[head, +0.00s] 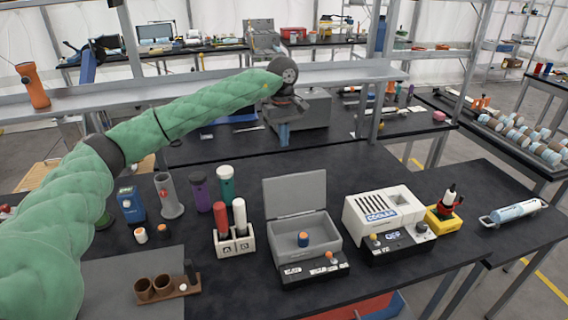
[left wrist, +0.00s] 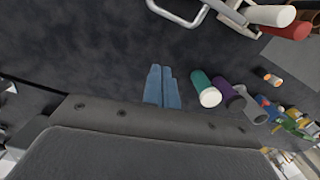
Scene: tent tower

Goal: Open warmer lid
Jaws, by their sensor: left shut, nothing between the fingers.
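The warmer looks to be the grey box (head: 290,245) on the front table, left of the white cooler. Its lid (head: 295,193) stands upright at the back, so the box is open. My right gripper is in neither view.
The white cooler (head: 380,212) stands right of the box, with a yellow holder (head: 443,220) beside it. A rack with red and white tubes (head: 233,242) stands to the left, near purple (head: 201,192) and green (head: 227,185) containers. A metal shelf (head: 200,88) crosses behind.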

